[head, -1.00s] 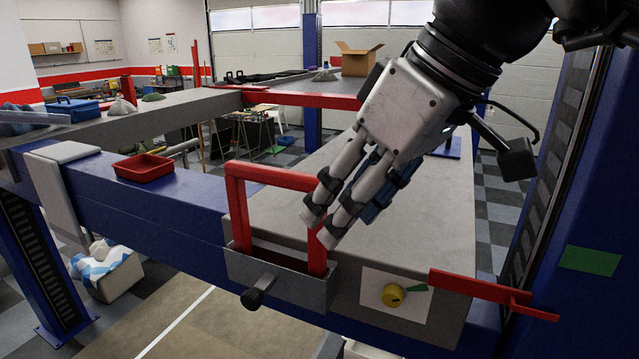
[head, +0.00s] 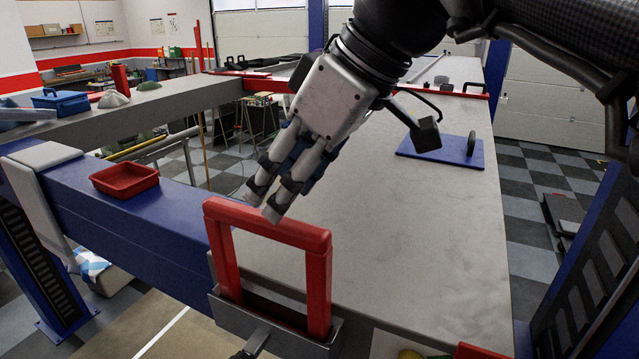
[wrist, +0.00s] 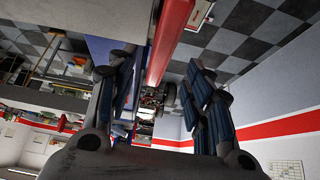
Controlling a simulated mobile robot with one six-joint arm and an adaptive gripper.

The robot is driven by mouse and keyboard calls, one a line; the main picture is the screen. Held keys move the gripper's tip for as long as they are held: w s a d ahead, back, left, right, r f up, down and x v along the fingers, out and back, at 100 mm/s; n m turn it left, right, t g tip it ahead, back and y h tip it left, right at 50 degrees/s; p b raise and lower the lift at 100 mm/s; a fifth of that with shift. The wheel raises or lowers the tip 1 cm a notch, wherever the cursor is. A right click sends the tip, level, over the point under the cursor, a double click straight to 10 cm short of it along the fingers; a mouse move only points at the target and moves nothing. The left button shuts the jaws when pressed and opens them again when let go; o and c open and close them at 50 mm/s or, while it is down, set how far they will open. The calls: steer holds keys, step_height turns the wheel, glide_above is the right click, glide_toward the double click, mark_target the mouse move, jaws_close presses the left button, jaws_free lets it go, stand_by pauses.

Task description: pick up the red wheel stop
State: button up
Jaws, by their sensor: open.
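The red wheel stop (head: 320,275) is an upright rectangular red frame at the lower middle of the head view. Its legs stand in a grey metal holder (head: 335,343) at the end of the grey platform. My gripper (head: 265,203) is open and empty, its fingertips pointing down-left just by the frame's top bar in the picture. Whether they touch it I cannot tell. In the wrist view a red bar (wrist: 170,40), apparently the wheel stop, shows between the two spread fingers.
A grey platform (head: 420,240) extends behind and right of the holder. On it lies a blue plate (head: 450,150) with a dark disc. A red tray (head: 124,179) sits on the blue beam (head: 150,220) at left. A dark knob (head: 250,345) sticks out below the holder.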

mark_target(260, 214)
steer(key=x, duration=0.2)
steer(key=shift+s+a+f, duration=0.2)
steer(key=shift+s+f, duration=0.05)
steer(key=x, duration=0.5)
steer(key=shift+w+f, duration=0.15)
steer(key=shift+w, duration=0.05)
steer(key=shift+d, duration=0.1)
steer(key=shift+c, duration=0.6)
jaws_close()
